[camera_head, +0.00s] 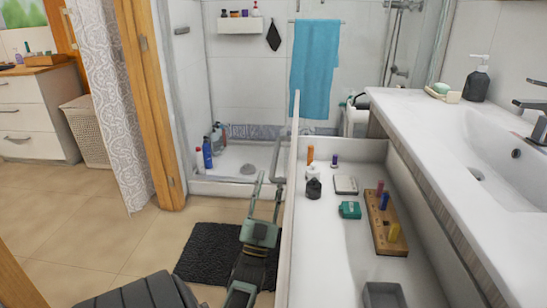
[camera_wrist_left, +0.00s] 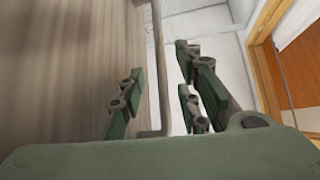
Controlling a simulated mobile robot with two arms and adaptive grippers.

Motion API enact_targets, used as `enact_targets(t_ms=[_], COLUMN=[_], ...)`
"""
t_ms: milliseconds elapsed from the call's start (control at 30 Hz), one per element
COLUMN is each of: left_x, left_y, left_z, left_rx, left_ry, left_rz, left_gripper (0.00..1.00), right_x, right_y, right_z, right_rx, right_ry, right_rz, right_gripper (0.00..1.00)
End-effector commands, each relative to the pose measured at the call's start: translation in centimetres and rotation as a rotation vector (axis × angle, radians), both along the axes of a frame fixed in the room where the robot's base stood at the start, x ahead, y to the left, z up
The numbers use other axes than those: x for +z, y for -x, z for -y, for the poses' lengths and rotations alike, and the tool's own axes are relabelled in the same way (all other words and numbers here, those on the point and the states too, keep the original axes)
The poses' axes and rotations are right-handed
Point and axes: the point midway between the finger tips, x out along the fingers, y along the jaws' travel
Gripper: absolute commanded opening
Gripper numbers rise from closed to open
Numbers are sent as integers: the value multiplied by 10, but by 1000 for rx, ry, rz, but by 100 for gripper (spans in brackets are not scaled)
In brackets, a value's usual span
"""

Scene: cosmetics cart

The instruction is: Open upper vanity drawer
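The upper vanity drawer (camera_head: 340,275) is pulled out from under the white sink counter (camera_head: 450,130). Its inside shows in the head view, with small cosmetics in it. My left gripper (camera_head: 269,190) is outside the drawer front, at its left in the picture. The grey bar handle (camera_wrist_left: 157,70) shows in the left wrist view beside the wood-grain drawer front (camera_wrist_left: 70,70). The fingers of my left gripper (camera_wrist_left: 163,95) are spread, with the handle bar between them and gaps on both sides. My right gripper is not in view.
The drawer holds a wooden block (camera_head: 385,225) with several coloured items, a dark bottle (camera_head: 313,188) and a green box (camera_head: 350,209). A dark mat (camera_head: 208,252) lies on the floor left of the drawer. Tiled floor (camera_head: 95,225) is free further left.

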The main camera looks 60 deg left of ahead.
Motion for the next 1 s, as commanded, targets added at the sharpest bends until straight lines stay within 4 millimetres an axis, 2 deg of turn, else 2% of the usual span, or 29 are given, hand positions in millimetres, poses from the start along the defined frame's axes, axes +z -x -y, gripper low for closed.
enact_targets(t_ms=[100, 300, 1000], left_x=[-15, -28, -29], left_y=[12, 22, 24], left_z=[10, 18, 19], left_rx=[0, 0, 0], left_ry=[1, 0, 0], left_rz=[-1, 0, 0], left_gripper=[31, 31, 31], right_x=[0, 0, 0], right_y=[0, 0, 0], right_z=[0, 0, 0], right_rx=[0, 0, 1], right_ry=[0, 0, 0], right_rz=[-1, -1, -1], right_gripper=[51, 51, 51])
